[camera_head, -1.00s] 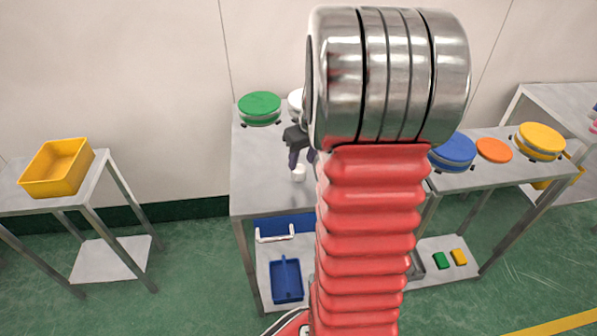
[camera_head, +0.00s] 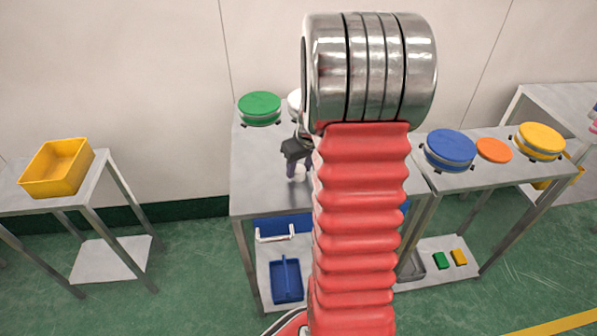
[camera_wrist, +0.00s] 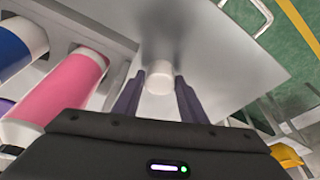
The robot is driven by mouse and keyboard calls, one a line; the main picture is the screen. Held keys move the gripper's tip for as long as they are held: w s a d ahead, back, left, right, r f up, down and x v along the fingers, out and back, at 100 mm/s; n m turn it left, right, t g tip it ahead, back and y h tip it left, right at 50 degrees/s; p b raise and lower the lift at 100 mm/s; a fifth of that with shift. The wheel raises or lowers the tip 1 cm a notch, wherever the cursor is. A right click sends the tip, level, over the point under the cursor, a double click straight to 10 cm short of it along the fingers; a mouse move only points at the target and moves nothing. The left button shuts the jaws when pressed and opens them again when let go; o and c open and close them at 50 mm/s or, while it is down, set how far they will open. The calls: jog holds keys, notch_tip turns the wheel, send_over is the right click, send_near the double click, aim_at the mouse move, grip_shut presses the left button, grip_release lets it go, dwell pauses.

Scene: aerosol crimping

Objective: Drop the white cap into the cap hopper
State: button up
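The white cap (camera_head: 299,173) stands on the grey metal table, partly hidden by my gripper (camera_head: 294,168) in the head view. In the wrist view the white cap (camera_wrist: 159,78) is between the tips of my two purple fingers (camera_wrist: 159,82). The fingers are apart, with a narrow gap showing on each side of the cap. A white round container (camera_head: 294,101) at the back of this table is mostly hidden by my arm. Nothing marks which container is the cap hopper.
A green round container (camera_head: 259,107) stands at the back left of the table. Blue (camera_head: 449,150) and yellow (camera_head: 539,140) ones are on the right table. A yellow bin (camera_head: 57,168) is at left.

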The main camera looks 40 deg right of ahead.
jog(key=shift+c, duration=0.3)
jog(key=c, duration=0.7)
jog(key=shift+r, duration=0.1)
notch_tip(320, 180, up, 10)
jog(key=shift+f, duration=0.1)
dwell(0.3)
dwell(0.5)
